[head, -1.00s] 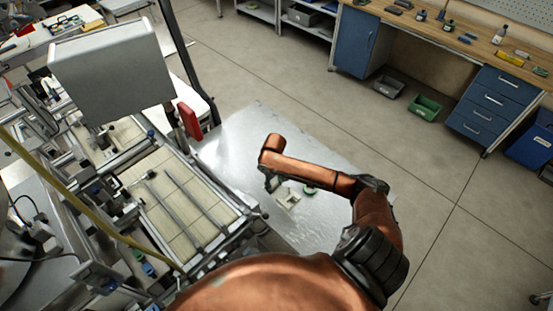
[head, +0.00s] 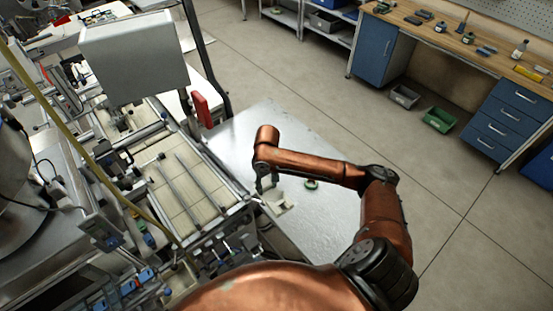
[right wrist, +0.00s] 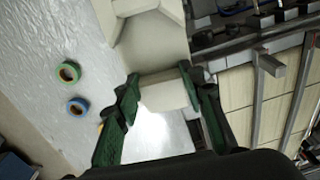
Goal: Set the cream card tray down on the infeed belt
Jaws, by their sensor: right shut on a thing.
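The cream card tray (head: 283,205) is over the left part of the metal table, close to the belt machine's edge. It also shows at the top of the right wrist view (right wrist: 150,40). My right gripper (head: 267,187) is shut on it; in the right wrist view its green-padded fingers (right wrist: 160,82) stand on both sides of a cream part of the tray. The infeed belt (head: 180,192), pale with metal rails along it, lies left of the tray; it shows at the right of the wrist view (right wrist: 238,98). My left gripper is not in view.
A green tape reel (head: 311,184) lies on the metal table (head: 325,215); the wrist view shows a green reel (right wrist: 68,73) and a blue reel (right wrist: 77,107). A grey box-like panel (head: 133,55) and a red part (head: 202,109) stand above the belt's far end.

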